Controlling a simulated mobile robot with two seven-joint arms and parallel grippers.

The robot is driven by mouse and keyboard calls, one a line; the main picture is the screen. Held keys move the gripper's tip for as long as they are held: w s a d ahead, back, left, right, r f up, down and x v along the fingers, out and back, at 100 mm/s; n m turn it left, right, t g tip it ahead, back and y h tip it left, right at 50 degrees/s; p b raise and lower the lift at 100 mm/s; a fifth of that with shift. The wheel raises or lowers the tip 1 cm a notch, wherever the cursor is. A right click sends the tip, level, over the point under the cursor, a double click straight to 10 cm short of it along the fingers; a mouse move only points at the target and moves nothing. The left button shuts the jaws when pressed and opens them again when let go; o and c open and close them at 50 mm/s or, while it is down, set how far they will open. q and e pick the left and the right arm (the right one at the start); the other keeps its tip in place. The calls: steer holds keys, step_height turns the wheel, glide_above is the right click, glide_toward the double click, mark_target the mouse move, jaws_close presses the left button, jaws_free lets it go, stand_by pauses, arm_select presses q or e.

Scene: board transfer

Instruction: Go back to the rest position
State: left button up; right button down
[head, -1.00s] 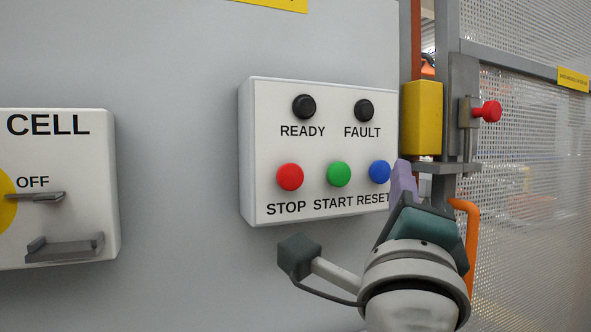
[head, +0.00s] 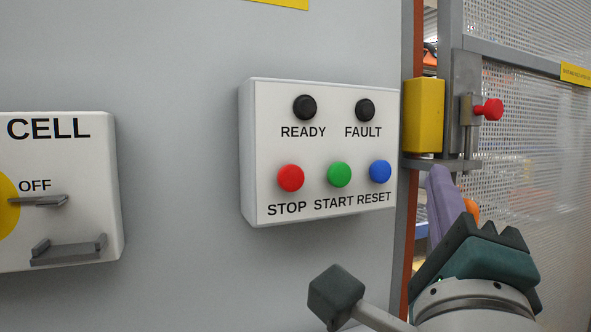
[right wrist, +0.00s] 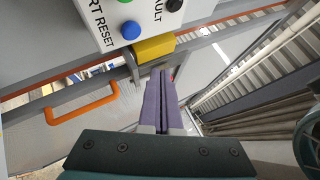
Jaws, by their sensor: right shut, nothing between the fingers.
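My right gripper (head: 438,178) shows at the lower right of the head view, its purple fingers pointing up. It is shut and empty, to the right of and below the control box (head: 262,150) and apart from it. In the right wrist view the two closed fingers (right wrist: 161,103) lie side by side. The blue RESET button (head: 380,171) is uncovered, with the green START button (head: 339,174) and red STOP button (head: 291,178) to its left. The blue button also shows in the right wrist view (right wrist: 131,30). My left gripper is not in view.
The dark READY (head: 304,107) and FAULT (head: 365,109) lamps sit above the buttons. A yellow block (head: 424,116), a red knob (head: 490,109) and a mesh door (head: 540,190) stand right. An orange handle (right wrist: 80,108) is near the fingers. A CELL switch box (head: 80,190) is left.

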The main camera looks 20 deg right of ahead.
stand_by(0.3)
steer(key=w+a+r+n+t+y+p, duration=0.1)
steer(key=a+r+n+t+y+p, duration=0.25)
steer(key=a+n+y, duration=1)
step_height(320, 180, down, 5)
steer(key=s+a+n+g+y+p, duration=0.25)
steer(key=n+g+y, duration=0.35)
steer(key=n, duration=0.5)
steer(key=s+d+f+n+g+h+p, duration=0.2)
steer(key=s+d+f+n+g+p, duration=0.25)
steer(key=s+f+g, duration=0.4)
steer(key=s+d+f+n+g+h+p, duration=0.2)
steer(key=s+d+g+h, duration=0.2)
steer(key=s+d, duration=0.4)
step_height(320, 180, up, 37)
steer(key=a+p, duration=0.1)
steer(key=p, duration=3.6)
steer(key=shift+s+a+r, duration=0.2)
steer(key=shift+s+a, duration=0.15)
steer(key=shift+s, duration=0.05)
